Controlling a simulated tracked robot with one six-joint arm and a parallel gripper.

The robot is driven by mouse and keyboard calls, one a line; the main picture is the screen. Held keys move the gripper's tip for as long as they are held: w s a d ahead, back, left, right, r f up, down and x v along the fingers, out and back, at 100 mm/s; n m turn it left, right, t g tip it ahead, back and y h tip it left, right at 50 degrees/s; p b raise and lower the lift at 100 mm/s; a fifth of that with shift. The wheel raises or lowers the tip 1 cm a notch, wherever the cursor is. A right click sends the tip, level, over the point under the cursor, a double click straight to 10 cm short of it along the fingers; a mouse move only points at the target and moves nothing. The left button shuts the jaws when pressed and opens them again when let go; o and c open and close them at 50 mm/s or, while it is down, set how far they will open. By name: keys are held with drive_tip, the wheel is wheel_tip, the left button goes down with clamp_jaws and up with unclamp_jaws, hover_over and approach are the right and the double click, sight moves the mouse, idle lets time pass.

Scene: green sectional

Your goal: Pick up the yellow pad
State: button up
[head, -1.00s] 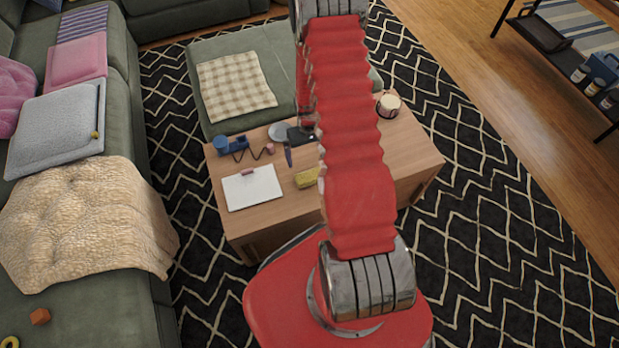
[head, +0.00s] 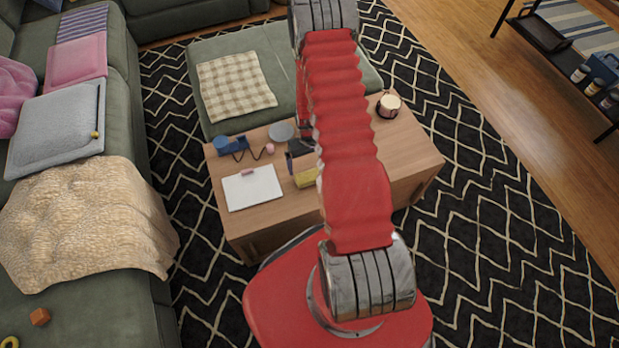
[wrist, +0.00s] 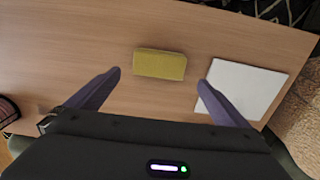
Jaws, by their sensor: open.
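The yellow pad (head: 305,178) lies on the wooden table, partly hidden by my arm in the head view. In the wrist view the yellow pad (wrist: 160,64) lies flat, a little beyond the fingertips and about midway between them. My gripper (wrist: 161,80) is open, with its two purple fingers spread wider than the pad and nothing between them. In the head view my gripper (head: 296,160) is above the table beside the pad, largely hidden by my arm.
A white clipboard (head: 252,187) lies left of the pad; its sheet also shows in the wrist view (wrist: 245,90). A blue object with a cord (head: 231,146), a grey disc (head: 281,131) and a white cup-like object (head: 388,106) are also on the wooden table (head: 400,150).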

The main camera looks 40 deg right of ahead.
sight(309, 176)
drive_tip(key=shift+f, duration=1.4)
drive_tip(key=shift+s+f, duration=0.1)
drive_tip(key=shift+f, duration=2.5)
drive_tip(key=c, duration=1)
drive_tip(key=shift+r, duration=0.1)
drive_tip(key=shift+r, duration=4.95)
